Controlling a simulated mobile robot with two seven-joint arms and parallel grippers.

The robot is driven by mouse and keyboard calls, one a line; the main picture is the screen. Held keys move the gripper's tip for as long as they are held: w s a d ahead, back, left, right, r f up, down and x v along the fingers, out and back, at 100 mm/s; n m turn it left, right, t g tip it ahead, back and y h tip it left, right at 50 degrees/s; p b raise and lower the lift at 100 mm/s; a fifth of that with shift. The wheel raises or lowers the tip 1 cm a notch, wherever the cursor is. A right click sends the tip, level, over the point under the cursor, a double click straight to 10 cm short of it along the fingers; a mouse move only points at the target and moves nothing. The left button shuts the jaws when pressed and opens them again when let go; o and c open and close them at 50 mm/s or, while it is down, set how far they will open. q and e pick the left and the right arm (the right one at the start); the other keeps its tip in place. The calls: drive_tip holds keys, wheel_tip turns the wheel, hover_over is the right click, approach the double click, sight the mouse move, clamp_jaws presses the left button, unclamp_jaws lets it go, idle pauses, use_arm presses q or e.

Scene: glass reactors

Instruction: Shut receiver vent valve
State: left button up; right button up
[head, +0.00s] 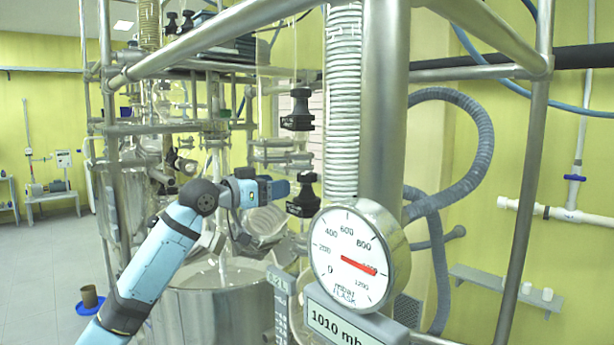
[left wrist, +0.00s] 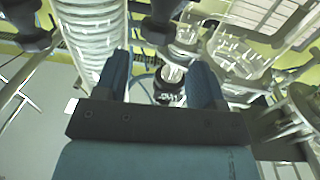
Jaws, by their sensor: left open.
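My left gripper (head: 282,189) reaches in from the left in the head view, its tips just left of a black valve (head: 304,196) on the glassware. A second black valve (head: 298,110) sits higher above it. No readable label shows which one is the receiver vent valve. In the left wrist view my left gripper (left wrist: 162,76) has its two blue fingers apart. A black knob-like fitting (left wrist: 169,92) shows between them, farther off or at the tips; I cannot tell which. No contact can be made out. My right gripper is not in view.
A round pressure gauge (head: 352,258) with a "1010 mb" display (head: 345,325) stands right of the gripper. A thick metal post (head: 385,110) and a ribbed glass column (head: 343,100) rise behind it. A steel vessel (head: 215,312) is below. A grey hose (head: 480,130) loops at right.

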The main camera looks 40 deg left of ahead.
sight(299, 181)
use_arm(q)
drive_tip(key=w+p, duration=0.1)
drive_tip(key=w, duration=0.1)
drive_tip(key=w+d, duration=0.1)
drive_tip(key=w, duration=0.2)
drive_tip(key=w+p, duration=0.1)
drive_tip(key=w, duration=0.2)
drive_tip(key=shift+w+d+r+p, duration=0.1)
drive_tip(key=shift+w+d+p, duration=0.05)
drive_tip(key=shift+p, duration=0.2)
drive_tip(key=shift+w+d+f, duration=0.15)
drive_tip(key=shift+w+f, duration=0.05)
drive_tip(key=shift+w, duration=0.55)
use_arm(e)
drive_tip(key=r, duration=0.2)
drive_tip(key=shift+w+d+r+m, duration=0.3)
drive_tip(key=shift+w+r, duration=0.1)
